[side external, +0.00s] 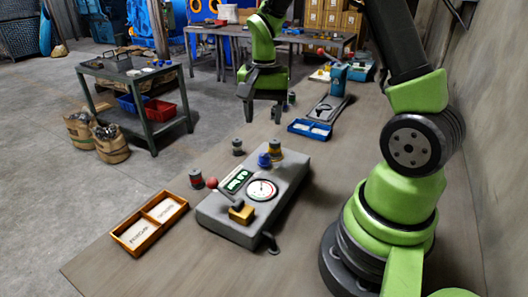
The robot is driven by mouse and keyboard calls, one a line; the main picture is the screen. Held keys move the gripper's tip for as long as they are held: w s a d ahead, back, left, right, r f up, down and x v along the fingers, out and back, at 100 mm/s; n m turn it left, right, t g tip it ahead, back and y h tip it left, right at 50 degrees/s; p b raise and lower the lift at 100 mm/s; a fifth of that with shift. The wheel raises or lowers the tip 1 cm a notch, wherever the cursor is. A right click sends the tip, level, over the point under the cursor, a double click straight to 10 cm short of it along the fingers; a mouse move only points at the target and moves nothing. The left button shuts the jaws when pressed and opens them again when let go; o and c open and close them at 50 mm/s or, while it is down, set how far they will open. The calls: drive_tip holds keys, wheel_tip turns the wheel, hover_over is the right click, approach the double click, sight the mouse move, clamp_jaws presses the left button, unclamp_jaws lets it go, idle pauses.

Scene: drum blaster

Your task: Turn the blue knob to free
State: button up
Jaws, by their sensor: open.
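The knob's pointer and any "free" marking are too small to make out.
The box also carries a round gauge (261,190), a green display (236,180), a red-balled lever (212,183) and a yellow block (241,212). An orange tray (128,243) lies left, a blue tray (309,130) behind.

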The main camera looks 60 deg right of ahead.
sight(264, 154)
wheel_tip(264, 154, down, 10)
drive_tip(key=shift+f, duration=0.1)
idle(0.4)
drive_tip(key=c, duration=0.9)
